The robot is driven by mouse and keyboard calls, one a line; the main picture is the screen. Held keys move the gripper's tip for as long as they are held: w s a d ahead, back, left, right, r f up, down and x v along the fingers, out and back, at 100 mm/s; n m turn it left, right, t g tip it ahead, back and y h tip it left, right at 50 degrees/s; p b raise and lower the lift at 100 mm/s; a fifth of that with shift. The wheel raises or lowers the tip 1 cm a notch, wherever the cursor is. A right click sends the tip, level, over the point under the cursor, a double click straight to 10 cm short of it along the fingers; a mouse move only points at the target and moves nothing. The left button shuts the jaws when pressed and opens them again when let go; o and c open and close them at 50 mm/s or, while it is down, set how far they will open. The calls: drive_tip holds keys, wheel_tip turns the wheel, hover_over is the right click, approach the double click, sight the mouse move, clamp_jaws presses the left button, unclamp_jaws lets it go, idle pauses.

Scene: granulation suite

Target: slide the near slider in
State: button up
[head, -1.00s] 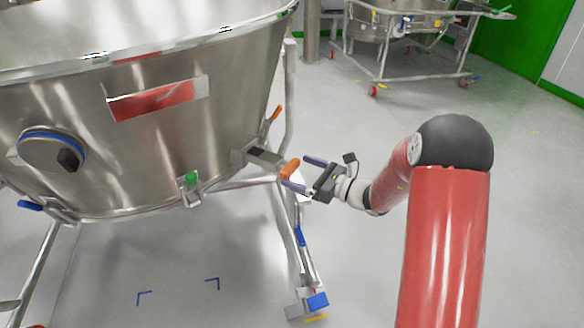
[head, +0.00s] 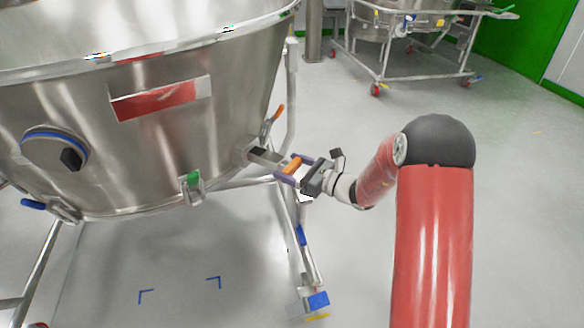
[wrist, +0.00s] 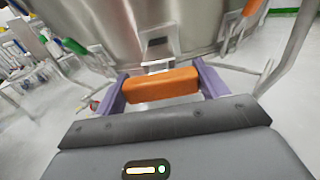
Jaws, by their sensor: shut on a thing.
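The near slider's orange handle (head: 292,166) sticks out from the right side of the big steel vessel (head: 150,140), at the end of a short metal bar (head: 265,156). In the wrist view the orange handle (wrist: 161,85) lies crosswise between my two purple fingers, with the slider housing (wrist: 156,45) straight beyond it. My gripper (head: 289,168) is shut on the handle, one finger on each end. It reaches in from the right, roughly in line with the bar. The inside of the housing is hidden.
A green-capped fitting (head: 192,184) hangs below the vessel's rim. An orange lever (head: 277,114) is by the frame leg behind the slider. A blue-tabbed caster (head: 317,300) stands below. The floor to the right is open, with another wheeled vessel (head: 405,30) farther back.

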drive_tip(key=shift+c, duration=1)
drive_tip(key=b+x, duration=0.2)
drive_tip(key=x, duration=0.6)
drive_tip(key=shift+w+a+f, duration=0.1)
drive_tip(key=shift+a, duration=0.05)
drive_tip(key=shift+w+a, duration=0.2)
drive_tip(key=shift+a, duration=0.1)
drive_tip(key=shift+r, duration=0.2)
drive_tip(key=o, duration=1.4)
drive_tip(key=shift+a, duration=0.1)
drive_tip(key=shift+f, duration=0.1)
